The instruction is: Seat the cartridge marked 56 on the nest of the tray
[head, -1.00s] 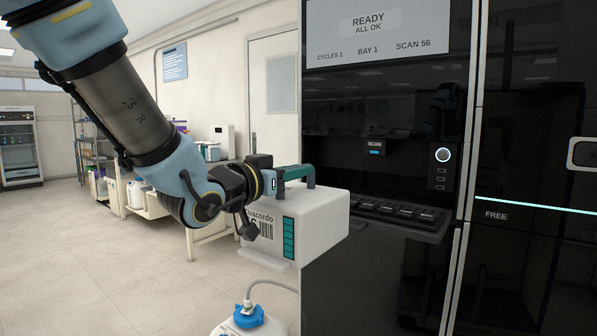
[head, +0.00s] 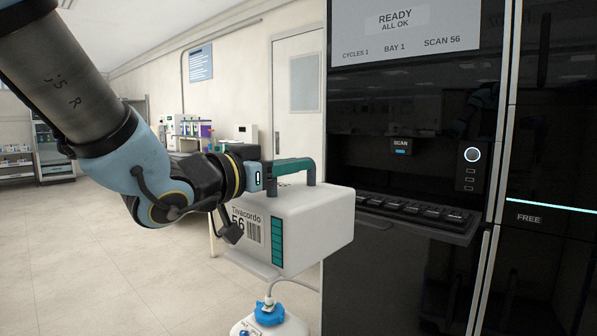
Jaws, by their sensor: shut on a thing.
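The cartridge marked 56 (head: 315,228) is a white box with the label "Tivacordo 56", a barcode, a teal striped strip and a green handle on top. My gripper (head: 285,172) is shut on that handle and holds the cartridge upright in the air, in front of the cabinet's left side. The fingertips are partly hidden by the handle and wrist.
The black cabinet (head: 415,280) stands at right, with a screen (head: 405,28) reading "READY, ALL OK, SCAN 56". Open floor lies to the left.

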